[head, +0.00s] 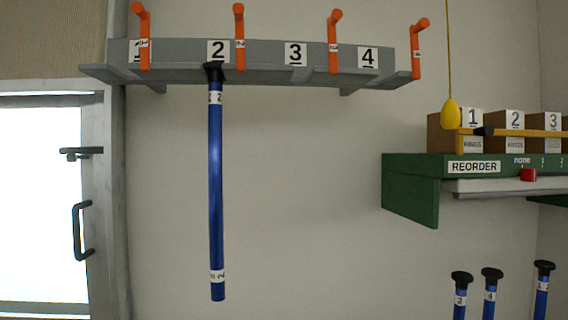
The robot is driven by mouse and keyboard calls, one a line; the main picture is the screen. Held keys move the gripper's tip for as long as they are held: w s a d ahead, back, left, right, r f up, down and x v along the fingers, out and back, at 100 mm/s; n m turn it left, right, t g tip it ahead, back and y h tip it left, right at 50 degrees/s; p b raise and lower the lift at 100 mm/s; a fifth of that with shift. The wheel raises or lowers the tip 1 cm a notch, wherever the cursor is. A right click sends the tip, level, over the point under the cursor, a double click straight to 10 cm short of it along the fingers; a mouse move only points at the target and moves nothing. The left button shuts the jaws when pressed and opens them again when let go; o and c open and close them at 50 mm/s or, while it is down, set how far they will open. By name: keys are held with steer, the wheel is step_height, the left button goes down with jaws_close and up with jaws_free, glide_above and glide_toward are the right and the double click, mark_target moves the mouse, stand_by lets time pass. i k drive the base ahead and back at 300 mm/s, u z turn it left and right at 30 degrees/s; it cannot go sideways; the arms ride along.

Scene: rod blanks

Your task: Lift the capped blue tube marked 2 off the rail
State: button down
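The blue tube marked 2 (216,180) hangs upright from the grey rail (340,75) on the wall, below the rail's number 2 label. Its black cap (213,71) is at the rail's front edge. White labels with a 2 are near its top and its bottom end. The tube's lower end hangs free in front of the wall. My gripper is not in view.
Orange pegs (239,38) stick out along the rail. Several capped blue tubes (460,295) stand at the lower right. A green shelf (410,190) with numbered boxes (508,123) is at the right; a yellow pull (451,114) hangs there. A door (50,200) is at the left.

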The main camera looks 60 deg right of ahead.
mark_target(213, 69)
steer(key=z, duration=1.8)
steer(key=i, duration=0.1)
steer(key=z, duration=1.2)
steer(key=k, duration=1.45)
steer(key=u, duration=1.7)
steer(key=i, duration=0.5)
steer(key=u, duration=0.15)
